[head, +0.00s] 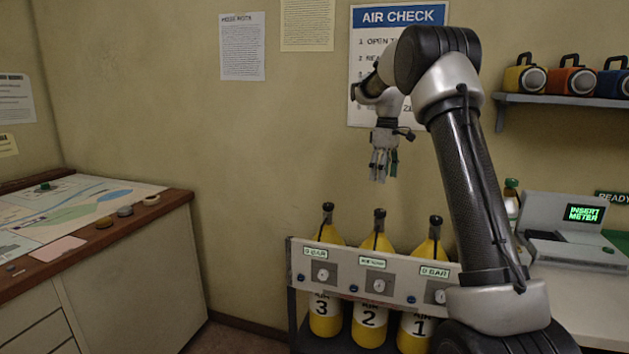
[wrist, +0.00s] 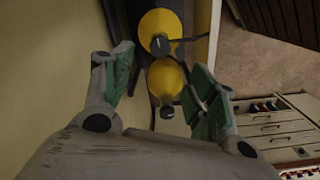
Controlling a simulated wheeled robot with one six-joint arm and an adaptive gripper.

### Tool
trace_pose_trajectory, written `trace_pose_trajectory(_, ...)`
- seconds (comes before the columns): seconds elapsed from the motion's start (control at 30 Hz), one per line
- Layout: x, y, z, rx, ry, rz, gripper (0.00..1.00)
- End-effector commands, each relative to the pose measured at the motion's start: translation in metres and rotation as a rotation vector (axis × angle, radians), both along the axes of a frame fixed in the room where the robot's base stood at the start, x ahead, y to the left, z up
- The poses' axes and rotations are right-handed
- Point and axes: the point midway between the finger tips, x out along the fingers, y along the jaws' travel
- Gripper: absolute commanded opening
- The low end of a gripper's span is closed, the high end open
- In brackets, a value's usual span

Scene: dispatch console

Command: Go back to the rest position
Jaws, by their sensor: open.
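My gripper (head: 381,173) hangs in the air above the rack of yellow cylinders in the head view, its fingers pointing down. In the wrist view my gripper (wrist: 160,90) has its two green-padded fingers spread apart. I see nothing held between them. Below them in the wrist view are two yellow cylinders, one nearer the top (wrist: 163,25) and one lower (wrist: 166,80). My arm is raised and bent in front of the wall poster.
The rack panel (head: 300,248) holds cylinders 3 (head: 326,318), 2 (head: 370,328) and 1 (head: 416,335). A map table (head: 150,228) stands left. At right are a meter console (head: 570,212), a green-capped bottle (head: 511,200) and a shelf (head: 560,100) with lamps.

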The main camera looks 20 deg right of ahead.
Motion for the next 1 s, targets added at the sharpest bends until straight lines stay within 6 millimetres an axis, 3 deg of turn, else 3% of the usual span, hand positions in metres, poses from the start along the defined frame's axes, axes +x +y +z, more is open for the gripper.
trace_pose_trajectory(0.2, 0.004, -0.001, -0.004, -0.002, -0.021, -0.118, 0.58)
trace_pose_trajectory(0.3, -0.017, 0.003, -0.038, 0.002, 0.03, -0.236, 0.58)
trace_pose_trajectory(0.37, -0.038, 0.007, -0.042, 0.001, 0.041, -0.304, 0.58)
trace_pose_trajectory(0.67, -0.158, 0.042, -0.014, 0.0, 0.006, -0.53, 0.58)
trace_pose_trajectory(0.83, -0.247, 0.065, 0.003, 0.013, -0.057, -0.615, 0.58)
trace_pose_trajectory(1.0, -0.333, 0.084, 0.006, 0.038, -0.138, -0.644, 0.58)
